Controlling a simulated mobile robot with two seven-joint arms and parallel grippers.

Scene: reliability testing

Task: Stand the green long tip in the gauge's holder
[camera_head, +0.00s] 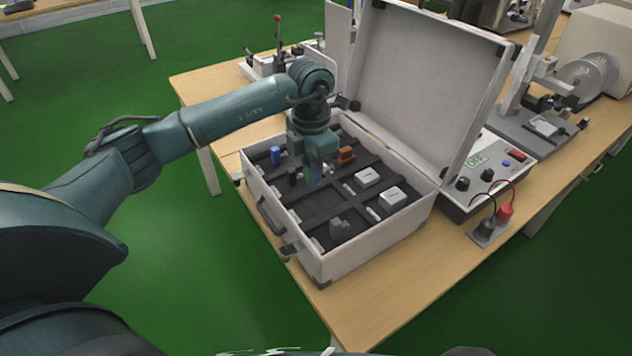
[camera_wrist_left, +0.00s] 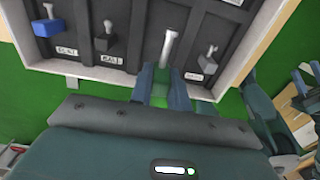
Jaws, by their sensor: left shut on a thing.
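My left gripper (camera_head: 316,178) is over the open case, above its front-left compartments. In the left wrist view its fingers (camera_wrist_left: 163,92) are shut on the green long tip (camera_wrist_left: 169,50). The tip's pale rod points away from the fingers, and its green base shows between them. The rod overlaps a compartment of the case in that view; I cannot tell whether it touches the case. In the head view I cannot make out the tip behind the gripper. The gauge's holder is not clearly identifiable.
The case (camera_head: 368,245) holds a blue tip (camera_head: 275,155), a grey tip (camera_head: 342,228), an orange part (camera_head: 346,155) and white blocks (camera_head: 392,196). Its raised lid (camera_head: 425,75) stands behind. A red-knobbed lever device (camera_head: 278,42) is back left; a control box (camera_head: 490,165) is right.

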